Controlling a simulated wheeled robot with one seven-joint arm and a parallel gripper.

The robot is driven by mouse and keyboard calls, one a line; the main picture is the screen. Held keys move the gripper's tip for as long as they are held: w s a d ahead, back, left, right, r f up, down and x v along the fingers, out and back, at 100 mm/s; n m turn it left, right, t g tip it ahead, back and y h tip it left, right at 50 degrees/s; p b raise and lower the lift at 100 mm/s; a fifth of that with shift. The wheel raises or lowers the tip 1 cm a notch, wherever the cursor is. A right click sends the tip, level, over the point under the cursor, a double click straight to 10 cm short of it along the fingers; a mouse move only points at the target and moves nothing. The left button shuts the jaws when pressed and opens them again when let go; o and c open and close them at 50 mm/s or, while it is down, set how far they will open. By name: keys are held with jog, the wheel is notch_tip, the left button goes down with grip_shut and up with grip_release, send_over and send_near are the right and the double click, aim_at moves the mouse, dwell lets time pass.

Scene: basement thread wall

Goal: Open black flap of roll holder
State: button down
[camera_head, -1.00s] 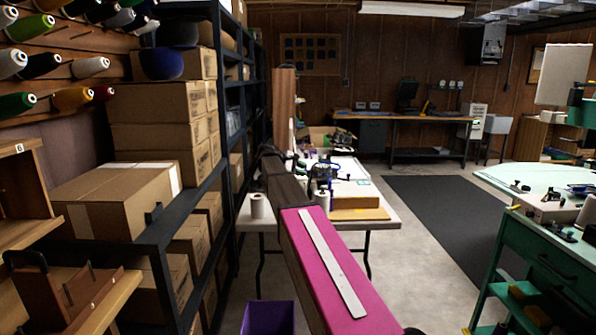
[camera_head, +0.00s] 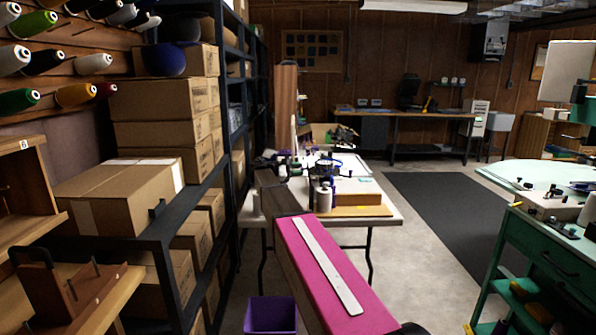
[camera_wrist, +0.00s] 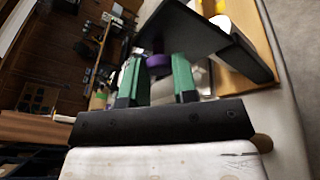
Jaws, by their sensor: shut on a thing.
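In the wrist view, a flat black panel (camera_wrist: 195,28), which looks like the flap of the roll holder, slants across the top. My gripper (camera_wrist: 159,66) has two green fingers reaching up to this panel's near edge. The fingers stand apart with a purple round part (camera_wrist: 158,62) visible between or behind them. The gripper is shut on the panel, though the exact contact is blurred. In the head view, my pink-covered arm reaches towards the cluttered table, and small dark parts there hide the grip.
The folding table (camera_head: 385,214) holds a wooden block (camera_head: 362,198), a white roll (camera_head: 322,201) and several small tools. A shelf of cardboard boxes (camera_head: 125,193) stands close on the left. A purple bin (camera_head: 270,315) sits on the floor. The floor right of the table is open.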

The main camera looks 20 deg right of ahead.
jog(key=c, duration=0.9)
grip_release()
jog(key=a, duration=0.7)
jog(key=a+r, duration=0.1)
jog(key=a, duration=0.2)
jog(key=shift+s+a, duration=0.1)
jog(key=shift+a, duration=0.25)
jog(key=s+d+f+m+y, duration=0.15)
jog(key=s+f+y, duration=0.45)
jog(key=s+f, duration=0.7)
jog(key=s+f+m+y, duration=0.3)
jog(key=s+f+y, duration=0.2)
jog(key=s+f, duration=0.8)
jog(key=s+a+f+m+y, duration=0.1)
jog(key=s+f+y, duration=0.1)
jog(key=s, duration=0.1)
jog(key=s+a+f+m+y, duration=0.2)
jog(key=s+f, duration=0.1)
jog(key=s+a+f+m+y, duration=0.1)
jog(key=s+f, duration=0.2)
jog(key=shift+s+a+f+m+y, duration=0.15)
jog(key=shift+s+a+m+y, duration=0.05)
jog(key=shift+a+m+y, duration=0.2)
